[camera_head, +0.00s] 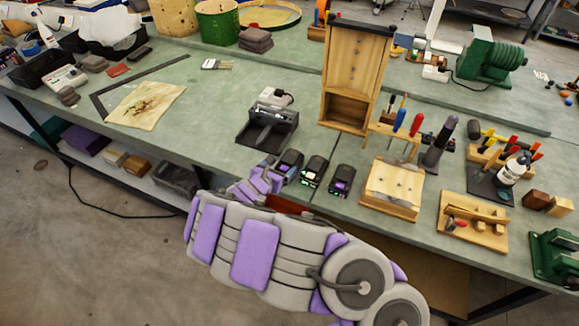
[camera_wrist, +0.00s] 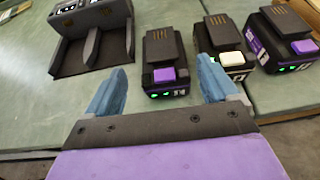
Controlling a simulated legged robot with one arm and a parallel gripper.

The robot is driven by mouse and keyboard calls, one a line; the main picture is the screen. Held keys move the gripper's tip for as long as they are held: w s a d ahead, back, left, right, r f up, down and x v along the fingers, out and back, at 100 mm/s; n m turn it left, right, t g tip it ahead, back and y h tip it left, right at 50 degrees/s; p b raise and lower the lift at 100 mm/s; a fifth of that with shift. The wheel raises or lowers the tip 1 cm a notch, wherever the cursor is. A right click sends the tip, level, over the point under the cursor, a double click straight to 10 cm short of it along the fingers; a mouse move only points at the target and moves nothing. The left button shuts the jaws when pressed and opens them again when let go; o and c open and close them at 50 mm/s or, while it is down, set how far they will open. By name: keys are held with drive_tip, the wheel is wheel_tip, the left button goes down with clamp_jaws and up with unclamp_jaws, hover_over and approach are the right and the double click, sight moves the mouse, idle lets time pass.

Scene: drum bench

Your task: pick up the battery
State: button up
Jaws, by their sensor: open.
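Three dark batteries stand in a row on the green bench. The left one, with a purple block and green lights, shows in the head view (camera_head: 289,163) and wrist view (camera_wrist: 167,66). The middle one has a pale block (camera_wrist: 226,50) and also shows in the head view (camera_head: 314,171). The right one has a purple block (camera_wrist: 286,42) and also shows in the head view (camera_head: 341,180). My gripper (camera_wrist: 161,68) is open and empty, its blue fingertips on either side of the left battery in the picture. It also shows in the head view (camera_head: 272,177).
A dark charger (camera_head: 267,125) with an open bay stands behind and left of the batteries; it also shows in the wrist view (camera_wrist: 92,38). A wooden box (camera_head: 392,188) and tool rack (camera_head: 398,133) stand to the right.

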sight(287, 161)
drive_tip(key=x, duration=0.3)
drive_tip(key=shift+w+f+b, duration=0.1)
drive_tip(key=shift+w+b, duration=0.1)
drive_tip(key=shift+b, duration=0.2)
drive_tip(key=b+x, duration=0.1)
drive_tip(key=x, duration=0.3)
drive_tip(key=shift+d+f+b, duration=0.2)
drive_tip(key=shift+f+b, duration=0.15)
drive_tip(key=shift+b, duration=0.05)
drive_tip(key=shift+w+d, duration=0.2)
drive_tip(key=shift+w, duration=0.1)
drive_tip(key=shift+a, duration=0.1)
drive_tip(key=c, duration=1.1)
drive_tip(key=shift+r, duration=0.1)
